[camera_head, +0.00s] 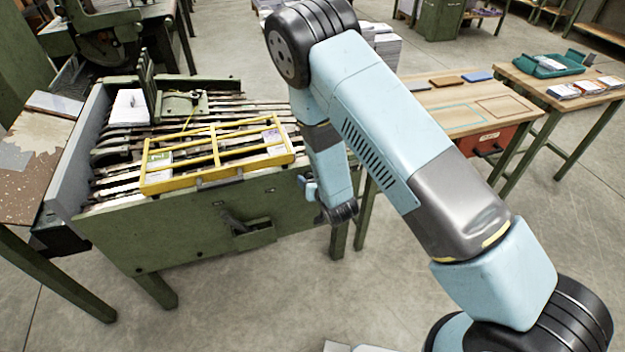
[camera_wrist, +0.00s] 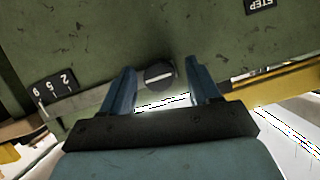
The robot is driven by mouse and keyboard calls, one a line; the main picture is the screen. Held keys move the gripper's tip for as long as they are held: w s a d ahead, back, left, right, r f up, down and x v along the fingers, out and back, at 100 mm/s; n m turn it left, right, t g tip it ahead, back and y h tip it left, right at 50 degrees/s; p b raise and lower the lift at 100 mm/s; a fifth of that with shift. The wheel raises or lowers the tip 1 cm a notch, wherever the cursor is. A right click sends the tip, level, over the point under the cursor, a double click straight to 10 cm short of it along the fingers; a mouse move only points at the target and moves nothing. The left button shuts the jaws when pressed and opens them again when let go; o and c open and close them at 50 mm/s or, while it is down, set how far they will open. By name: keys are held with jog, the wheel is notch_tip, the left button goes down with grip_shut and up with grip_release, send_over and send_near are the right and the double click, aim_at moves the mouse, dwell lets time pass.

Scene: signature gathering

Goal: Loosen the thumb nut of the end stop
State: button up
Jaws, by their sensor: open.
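A dark round knob with a pale line across its face, which looks like the thumb nut (camera_wrist: 159,77), shows in the wrist view on a green machine panel. A grey strip (camera_wrist: 92,98) runs from a number scale towards it, perhaps part of the end stop. My gripper (camera_wrist: 161,70) is open, with one blue finger on each side of the knob and a visible gap on both sides. I cannot tell whether the fingertips reach around it in depth. In the head view my gripper (camera_head: 309,188) is small at the machine's right end, and the knob is not distinguishable there.
A black number scale (camera_wrist: 54,90) and an upside-down STEP label (camera_wrist: 264,5) are on the panel. The green machine (camera_head: 170,235) carries a yellow barred guard (camera_head: 215,150). A wooden table (camera_head: 440,105) stands close behind my arm. Open floor (camera_head: 240,305) lies in front.

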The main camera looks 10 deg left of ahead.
jog(key=shift+c, duration=0.2)
jog(key=shift+d, duration=0.1)
jog(key=c, duration=1)
jog(key=shift+s+a+f+n+t+h, duration=0.1)
jog(key=shift+n+t+h, duration=0.85)
jog(key=shift+n, duration=1.2)
jog(key=shift+s+a+f+n+t+h, duration=0.1)
jog(key=shift+n+t+h, duration=0.8)
jog(key=shift+n, duration=1.3)
jog(key=shift+s+a+f+n+t+h, duration=0.1)
jog(key=shift+n+t+h, duration=0.8)
jog(key=shift+n, duration=1.25)
jog(key=shift+t, duration=0.25)
